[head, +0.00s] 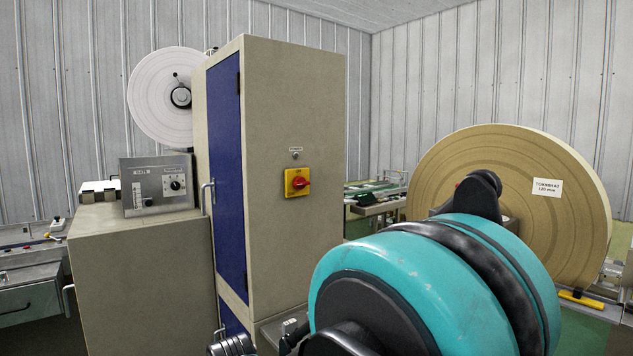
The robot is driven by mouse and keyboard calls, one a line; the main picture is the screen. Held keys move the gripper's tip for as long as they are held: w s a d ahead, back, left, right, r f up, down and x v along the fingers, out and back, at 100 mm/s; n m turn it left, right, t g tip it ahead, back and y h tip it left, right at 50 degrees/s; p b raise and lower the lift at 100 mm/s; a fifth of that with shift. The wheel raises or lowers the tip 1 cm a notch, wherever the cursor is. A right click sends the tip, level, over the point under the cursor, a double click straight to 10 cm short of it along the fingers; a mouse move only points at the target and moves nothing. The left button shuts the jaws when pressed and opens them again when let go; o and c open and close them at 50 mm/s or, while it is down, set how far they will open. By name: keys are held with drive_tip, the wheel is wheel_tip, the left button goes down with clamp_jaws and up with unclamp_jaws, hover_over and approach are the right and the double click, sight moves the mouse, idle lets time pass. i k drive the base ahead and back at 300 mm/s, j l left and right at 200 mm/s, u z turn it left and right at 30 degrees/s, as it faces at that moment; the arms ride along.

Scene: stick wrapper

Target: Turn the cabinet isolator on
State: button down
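The isolator (297,183) is a red rotary knob on a square yellow plate. It is on the beige face of a tall cabinet (290,110), below a small round fitting and a label too small to read. The knob's grip looks roughly horizontal. Nothing touches it. My teal and black arm (400,275) fills the lower right, in front of the cabinet and apart from the isolator. Dark ribbed metal parts at the bottom edge, below the cabinet, may belong to my gripper (232,346). They are cut off, so its fingers cannot be made out.
A blue door (227,175) forms the cabinet's left side. A lower beige cabinet (140,275) with a control box (157,185) on top stands to the left. A large tan roll (515,185) stands at right behind my arm. Space before the isolator looks clear.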

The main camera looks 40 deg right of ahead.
sight(299, 183)
drive_tip(key=l, duration=2)
